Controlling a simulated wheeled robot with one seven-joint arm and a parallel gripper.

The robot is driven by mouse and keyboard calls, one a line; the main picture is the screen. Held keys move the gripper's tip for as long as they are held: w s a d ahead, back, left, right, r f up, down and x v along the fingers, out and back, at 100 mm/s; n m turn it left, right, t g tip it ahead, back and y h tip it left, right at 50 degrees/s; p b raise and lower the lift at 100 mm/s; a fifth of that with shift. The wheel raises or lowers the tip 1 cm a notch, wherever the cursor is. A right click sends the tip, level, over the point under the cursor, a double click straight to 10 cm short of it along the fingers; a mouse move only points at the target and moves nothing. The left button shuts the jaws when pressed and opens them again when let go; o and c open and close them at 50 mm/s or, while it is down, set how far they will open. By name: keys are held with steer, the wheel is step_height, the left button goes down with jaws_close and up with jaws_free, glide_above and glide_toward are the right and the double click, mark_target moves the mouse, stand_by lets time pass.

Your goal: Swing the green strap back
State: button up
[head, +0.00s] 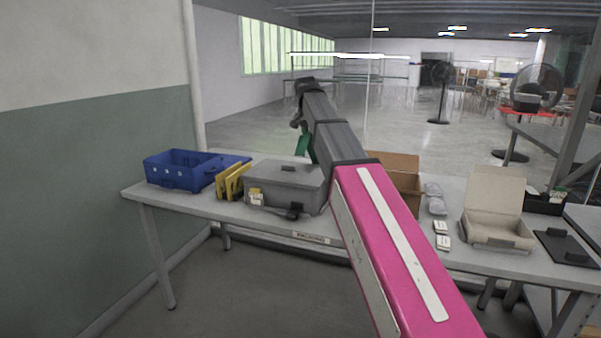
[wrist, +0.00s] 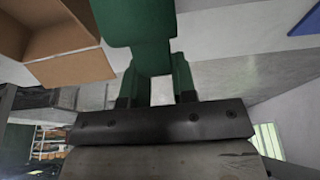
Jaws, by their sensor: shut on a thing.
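A dark green strap-like piece (wrist: 140,22) fills the top middle of the wrist view. It narrows down to between the two fingers of my gripper (wrist: 155,75), which is shut on it. In the head view, green (head: 303,145) shows below the end of my arm, just above the back of the grey case (head: 287,184). My arm hides part of that area. I cannot tell where the strap's far end is fixed.
A blue crate (head: 178,170) and yellow holders (head: 231,183) stand left of the case. A brown cardboard box (head: 405,188) is behind my arm; an open pale carton (head: 494,207) stands at right. Bare table (head: 200,202) shows in front of the crate.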

steer(key=shift+w+d+r, duration=0.15)
steer(key=shift+w+d, duration=0.05)
steer(key=shift+w, duration=0.4)
steer(key=shift+w+d+r, duration=0.2)
steer(key=shift+w+d, duration=0.05)
steer(key=shift+w, duration=0.3)
steer(key=shift+w+d+r, duration=0.15)
steer(key=shift+w+d, duration=0.05)
steer(key=shift+w, duration=0.4)
steer(key=w, duration=0.1)
steer(key=w+d, duration=0.1)
steer(key=w, duration=0.2)
steer(key=shift+w+d, duration=0.25)
steer(key=shift+d, duration=0.1)
steer(key=shift+w, duration=0.1)
steer(key=shift+w+d+f, duration=0.2)
steer(key=shift+w+d, duration=0.1)
steer(key=shift+w, duration=0.4)
steer(key=shift+w+d+f, duration=0.15)
steer(key=shift+w+d, duration=0.1)
steer(key=shift+w, duration=0.5)
steer(key=shift+w+d+f, duration=0.2)
steer(key=shift+w+d, duration=0.1)
steer(key=shift+w, duration=0.4)
steer(key=o, duration=0.8)
steer(key=shift+c, duration=0.2)
